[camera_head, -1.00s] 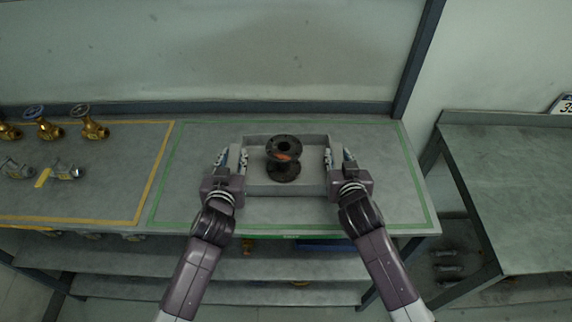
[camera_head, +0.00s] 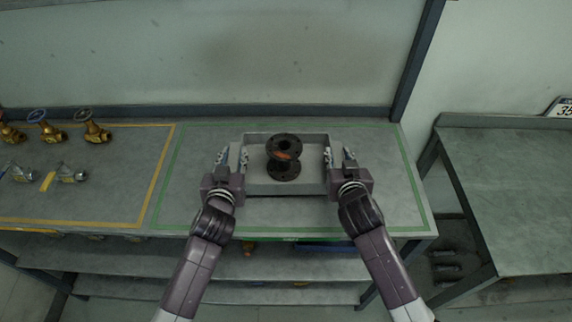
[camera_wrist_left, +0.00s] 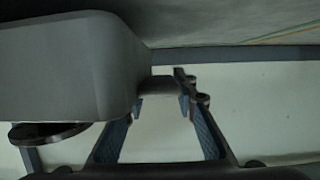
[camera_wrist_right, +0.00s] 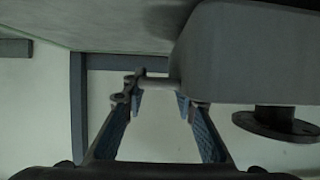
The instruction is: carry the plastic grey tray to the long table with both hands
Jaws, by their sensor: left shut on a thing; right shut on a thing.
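The grey tray (camera_head: 256,188) is in the middle of the head view, over the green-outlined part of the long table (camera_head: 400,210). A dark flanged spool-shaped part (camera_head: 284,158) stands in it. My left gripper (camera_head: 232,158) is shut on the tray's left side, and my right gripper (camera_head: 335,158) is shut on its right side. The left wrist view shows the tray wall (camera_wrist_left: 70,70) beside the fingers (camera_wrist_left: 160,108). The right wrist view shows the tray wall (camera_wrist_right: 250,50) beside the fingers (camera_wrist_right: 160,105). I cannot tell whether the tray touches the tabletop.
Brass valves (camera_head: 92,128) and silver fittings (camera_head: 68,173) lie left, inside a yellow outline. Another table (camera_head: 510,180) stands right, across a gap. A wall (camera_head: 210,60) rises behind. Green-outlined surface is free on both sides of the tray.

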